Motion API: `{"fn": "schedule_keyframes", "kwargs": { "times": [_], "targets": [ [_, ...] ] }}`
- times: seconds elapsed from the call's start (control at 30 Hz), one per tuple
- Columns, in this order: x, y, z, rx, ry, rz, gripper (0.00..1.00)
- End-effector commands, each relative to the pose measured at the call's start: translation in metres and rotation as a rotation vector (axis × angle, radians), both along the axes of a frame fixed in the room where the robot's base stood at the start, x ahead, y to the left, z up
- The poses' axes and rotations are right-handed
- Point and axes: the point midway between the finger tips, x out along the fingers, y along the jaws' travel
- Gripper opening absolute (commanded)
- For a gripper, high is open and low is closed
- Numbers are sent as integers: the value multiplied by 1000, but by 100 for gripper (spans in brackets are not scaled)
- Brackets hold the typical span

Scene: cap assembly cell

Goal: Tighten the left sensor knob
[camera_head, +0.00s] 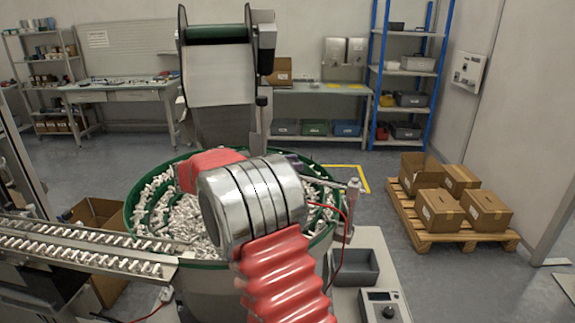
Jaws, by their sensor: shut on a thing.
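My arm fills the middle of the view, with a ribbed red sleeve, a silver banded joint and another red section behind it. My gripper is hidden behind the arm, so its fingers and anything between them do not show. A green-rimmed feeder bowl (134,205) full of small white caps stands behind and below the arm. A small metal sensor post with a knob-like top (353,187) stands at the bowl's right rim, with a red cable near it. I cannot tell whether this is the left sensor knob; no other sensor knob is clearly visible.
A metal track (75,246) carrying caps runs left from the bowl. A hopper (220,75) stands above and behind it. A control box (381,306) and a grey bin (355,268) sit at the lower right. A pallet (428,238) bears cartons; floor before it is clear.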

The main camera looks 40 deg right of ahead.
Motion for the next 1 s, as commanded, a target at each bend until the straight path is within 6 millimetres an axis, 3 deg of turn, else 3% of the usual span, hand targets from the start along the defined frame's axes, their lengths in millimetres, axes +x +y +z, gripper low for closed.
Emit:
{"fn": "schedule_keyframes", "kwargs": {
  "times": [0.37,0.4,0.6,1.0],
  "targets": [
    [3,1,4,-6,-8,6,6],
    [3,1,4,-6,-8,6,30],
    [3,0,3,-5,-7,3,44],
    [2,2,1,-3,-4,1,48]
  ]
}}
